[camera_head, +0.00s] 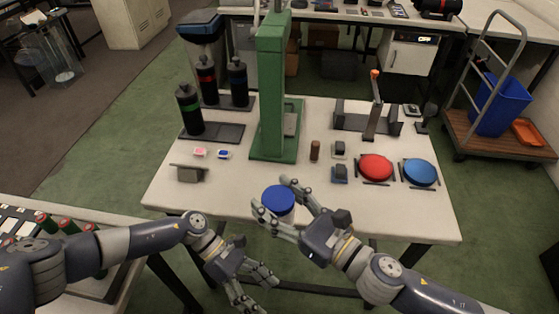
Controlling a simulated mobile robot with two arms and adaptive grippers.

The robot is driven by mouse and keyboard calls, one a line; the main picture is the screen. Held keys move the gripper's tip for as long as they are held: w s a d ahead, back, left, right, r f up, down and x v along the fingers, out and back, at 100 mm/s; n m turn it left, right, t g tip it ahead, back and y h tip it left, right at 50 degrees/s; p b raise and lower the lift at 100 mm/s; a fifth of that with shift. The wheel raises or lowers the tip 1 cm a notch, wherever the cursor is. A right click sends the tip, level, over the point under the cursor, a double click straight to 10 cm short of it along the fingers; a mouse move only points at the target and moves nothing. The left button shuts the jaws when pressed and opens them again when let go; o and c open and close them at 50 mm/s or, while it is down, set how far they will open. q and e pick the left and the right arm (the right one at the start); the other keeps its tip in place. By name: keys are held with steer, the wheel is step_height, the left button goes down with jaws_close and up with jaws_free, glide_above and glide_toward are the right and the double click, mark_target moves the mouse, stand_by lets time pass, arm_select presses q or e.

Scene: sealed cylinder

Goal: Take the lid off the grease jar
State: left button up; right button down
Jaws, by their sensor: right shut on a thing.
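The grease jar (287,217) stands near the front edge of the white table, with a round blue lid (278,198) on top. Its pale body is mostly hidden by my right fingers. My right gripper (276,200) reaches in from the right and is shut on the jar, with fingers at its near left and far right sides. I cannot tell whether they press on the lid or the body. My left gripper (257,287) is open and empty, low in front of the table, apart from the jar.
A green press (271,100) stands behind the jar. A red disc (375,167) and a blue disc (419,172) lie to the right. Several black bottles (190,112) stand at the back left. The table's front left (180,202) is clear.

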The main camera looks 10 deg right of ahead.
arm_select(q)
steer(key=a+r+m+y, duration=0.3)
steer(key=a+m, duration=0.2)
steer(key=a, duration=0.1)
steer(key=w+r+m+t+y, duration=0.2)
steer(key=w+r+m, duration=0.4)
steer(key=r, duration=0.6)
steer(key=w+r+m+t+y, duration=0.15)
steer(key=w+r+m, duration=0.25)
steer(key=w+r, duration=0.6)
step_height(320, 180, up, 10)
steer(key=r+m+t+y, duration=0.15)
steer(key=m+t, duration=0.25)
steer(key=m, duration=0.8)
glide_above(280, 198)
steer(key=shift+w+a+f, duration=0.1)
steer(key=shift+f, duration=4.4)
steer(key=c, duration=1.2)
